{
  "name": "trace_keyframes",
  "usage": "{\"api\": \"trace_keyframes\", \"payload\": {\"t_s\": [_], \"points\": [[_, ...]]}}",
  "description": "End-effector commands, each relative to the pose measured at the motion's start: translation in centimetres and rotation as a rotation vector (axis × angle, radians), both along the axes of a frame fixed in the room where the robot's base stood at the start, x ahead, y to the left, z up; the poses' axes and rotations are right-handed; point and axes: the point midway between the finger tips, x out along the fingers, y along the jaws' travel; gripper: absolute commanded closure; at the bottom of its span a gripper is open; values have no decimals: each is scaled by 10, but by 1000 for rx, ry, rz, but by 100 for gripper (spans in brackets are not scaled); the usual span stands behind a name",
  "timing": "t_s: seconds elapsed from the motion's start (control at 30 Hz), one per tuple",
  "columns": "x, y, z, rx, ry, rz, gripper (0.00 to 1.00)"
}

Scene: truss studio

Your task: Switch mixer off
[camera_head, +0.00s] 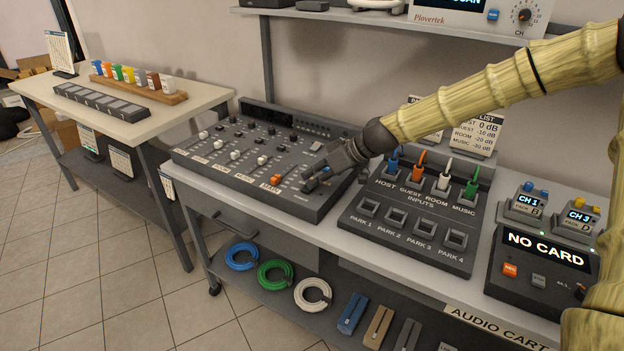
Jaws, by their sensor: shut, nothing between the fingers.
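The grey mixer (215,155) sits on the left part of the cart top, with white fader knobs, an orange MAIN fader (276,180), dark knobs and a dark display strip (268,115) at its back. My gripper (308,186) is shut and empty, with its fingertips at the mixer's front right, just right of the orange fader. A small blue spot (326,170) shows beside the fingers; I cannot tell if it belongs to the mixer. The gripper hides part of the mixer's right side, and I cannot tell whether the fingertips touch it.
Right of the mixer is an inputs panel (405,230) with coloured plugs and park sockets. Further right is a box reading NO CARD (543,248). Cable coils (313,294) lie on the lower shelf. A side table (160,120) stands left; an upper shelf (380,18) hangs behind.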

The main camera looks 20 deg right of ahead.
Motion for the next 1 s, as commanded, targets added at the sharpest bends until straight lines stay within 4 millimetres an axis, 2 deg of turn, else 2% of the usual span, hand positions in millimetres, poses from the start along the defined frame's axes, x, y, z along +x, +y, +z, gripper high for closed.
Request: {"api": "trace_keyframes", "payload": {"t_s": [0.47, 0.67, 0.83, 0.87, 1.0], "points": [[3, -3, 2, -1, 0, -1, 100], [4, -2, 21, 0, -2, 3, 100], [6, 1, 49, 0, -3, 7, 100], [3, -2, 46, 1, -2, 6, 100], [-5, -10, 56, 0, -2, 7, 100]]}}
